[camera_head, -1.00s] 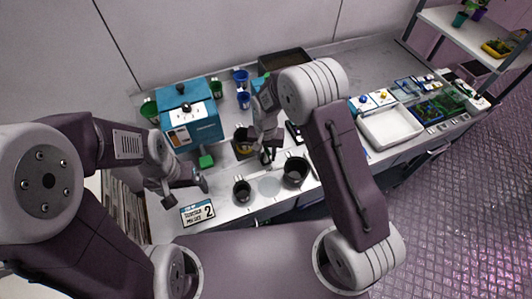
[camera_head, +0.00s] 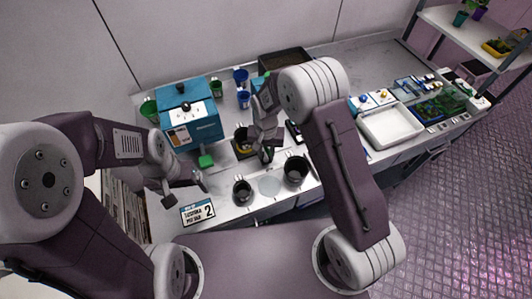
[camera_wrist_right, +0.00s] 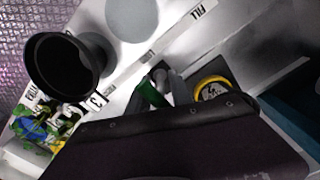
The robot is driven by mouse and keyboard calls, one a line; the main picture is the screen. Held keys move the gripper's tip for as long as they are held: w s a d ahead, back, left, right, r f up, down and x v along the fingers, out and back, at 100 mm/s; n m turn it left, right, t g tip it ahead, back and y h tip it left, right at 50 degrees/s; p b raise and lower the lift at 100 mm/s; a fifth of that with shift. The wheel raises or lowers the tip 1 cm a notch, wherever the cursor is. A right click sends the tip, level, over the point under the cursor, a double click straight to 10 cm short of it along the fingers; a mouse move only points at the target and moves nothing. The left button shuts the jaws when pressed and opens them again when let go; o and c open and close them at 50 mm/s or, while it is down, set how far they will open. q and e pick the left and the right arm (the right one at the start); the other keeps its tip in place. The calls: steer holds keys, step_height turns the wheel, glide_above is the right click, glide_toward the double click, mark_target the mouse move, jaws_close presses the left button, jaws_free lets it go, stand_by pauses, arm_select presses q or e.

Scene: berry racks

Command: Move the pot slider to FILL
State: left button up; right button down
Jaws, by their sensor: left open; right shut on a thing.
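My right gripper (camera_head: 266,157) is low over the middle of the bench, between the yellow-rimmed dark pot (camera_head: 243,143) and the large black pot (camera_head: 296,171). In the right wrist view it is shut on a green handle (camera_wrist_right: 149,94), partly hidden by my own arm. That this is the pot slider's handle I cannot confirm. A pale strip (camera_wrist_right: 140,65) runs beside it, and a FILL label (camera_wrist_right: 201,12) shows beyond the strip. A grey disc (camera_head: 269,186) lies in front. My left gripper (camera_head: 184,190) is open and empty, above the bench at the left.
A blue box (camera_head: 192,126) with a dial stands at the back left, with a green block (camera_head: 205,161) in front. A small black pot (camera_head: 242,191) and a numbered sign (camera_head: 198,212) are near the front edge. A white tray (camera_head: 390,127) lies to the right.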

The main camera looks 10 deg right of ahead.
stand_by(0.8)
steer(key=s+a, duration=0.1)
steer(key=a, duration=0.5)
steer(key=s+a, duration=0.1)
steer(key=a, duration=0.3)
steer(key=shift+s+r, duration=0.1)
steer(key=shift+s, duration=0.2)
steer(key=shift+w+d, duration=0.1)
steer(key=c, duration=1.5)
jaws_free()
steer(key=shift+o, duration=0.5)
steer(key=shift+a, duration=0.2)
step_height(320, 180, up, 9)
steer(key=shift+b, duration=0.45)
